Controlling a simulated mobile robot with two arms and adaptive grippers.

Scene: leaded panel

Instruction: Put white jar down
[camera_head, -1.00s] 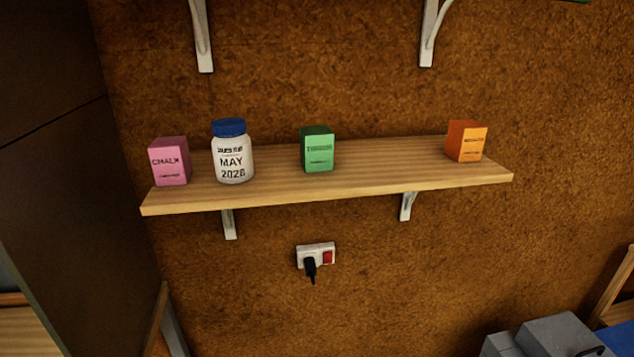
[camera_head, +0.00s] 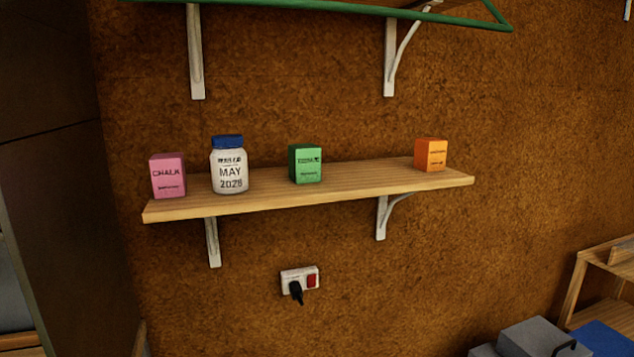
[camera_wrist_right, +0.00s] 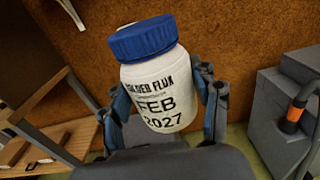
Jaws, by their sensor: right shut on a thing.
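A white jar (camera_wrist_right: 158,92) with a blue lid, labelled solder flux FEB 2027, fills the middle of the right wrist view. My right gripper (camera_wrist_right: 165,105) is shut on it, one finger on each side, and holds it off any surface I can see. A second white jar (camera_head: 230,167) with a blue lid, labelled MAY 2028, stands upright on the wooden shelf (camera_head: 330,192) in the head view. My left gripper is in neither view.
On the shelf stand a pink chalk box (camera_head: 168,176), a green box (camera_head: 306,164) and an orange box (camera_head: 430,155). Free shelf lies between the green and orange boxes. A socket with a plug (camera_head: 300,279) is below. A green-edged upper shelf (camera_head: 480,20) hangs above.

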